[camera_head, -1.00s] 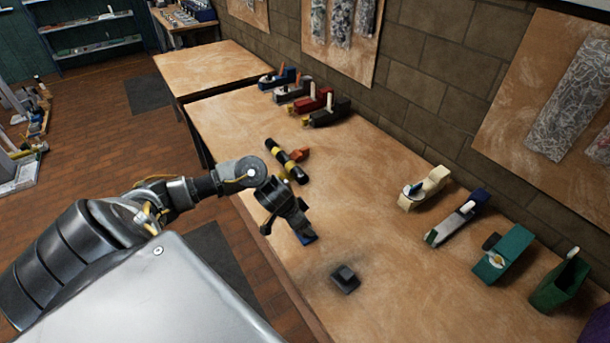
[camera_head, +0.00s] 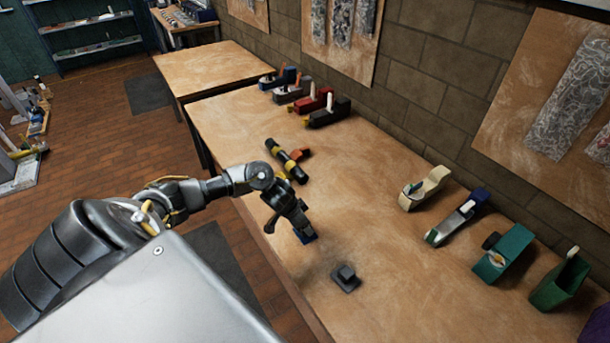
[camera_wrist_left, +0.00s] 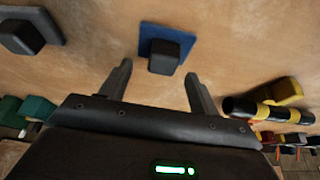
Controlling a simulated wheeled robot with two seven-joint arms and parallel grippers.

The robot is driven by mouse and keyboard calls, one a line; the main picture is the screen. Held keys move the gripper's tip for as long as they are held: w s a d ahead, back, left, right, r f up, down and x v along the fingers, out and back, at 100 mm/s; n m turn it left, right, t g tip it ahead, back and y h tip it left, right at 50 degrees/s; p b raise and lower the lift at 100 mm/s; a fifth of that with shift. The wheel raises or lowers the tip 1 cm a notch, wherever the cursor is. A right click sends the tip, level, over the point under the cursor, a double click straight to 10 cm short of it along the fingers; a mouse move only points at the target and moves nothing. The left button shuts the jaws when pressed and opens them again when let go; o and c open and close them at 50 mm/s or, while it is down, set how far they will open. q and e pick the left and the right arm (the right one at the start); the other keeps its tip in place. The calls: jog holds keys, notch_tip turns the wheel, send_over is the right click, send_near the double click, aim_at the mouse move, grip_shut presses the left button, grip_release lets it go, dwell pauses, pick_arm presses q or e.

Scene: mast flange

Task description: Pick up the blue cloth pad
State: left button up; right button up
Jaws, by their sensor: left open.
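The blue cloth pad (camera_wrist_left: 166,38) lies on the wooden table in the left wrist view, a flat blue square with a dark block-shaped grip on top. In the head view only a bit of its blue (camera_head: 307,238) shows at the tip of my left gripper (camera_head: 301,226), which hides the rest. In the left wrist view the open fingers of my left gripper (camera_wrist_left: 157,82) point toward the pad, with its dark grip between and just beyond the fingertips. The jaws hold nothing. My right gripper is not in view.
A dark grey pad with a similar grip (camera_head: 346,278) lies nearby on the table (camera_head: 420,290). A black and yellow cylinder (camera_head: 286,161) lies behind my left gripper. Several coloured tools and holders stand along the wall side. The table's middle is clear.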

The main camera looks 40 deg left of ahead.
pick_arm(q)
jog(key=x, duration=0.4)
jog(key=shift+w+a+f, duration=0.1)
jog(key=shift+a+f, duration=0.05)
jog(key=shift+a, duration=0.05)
jog(key=shift+c, duration=0.4)
jog(key=c, duration=1)
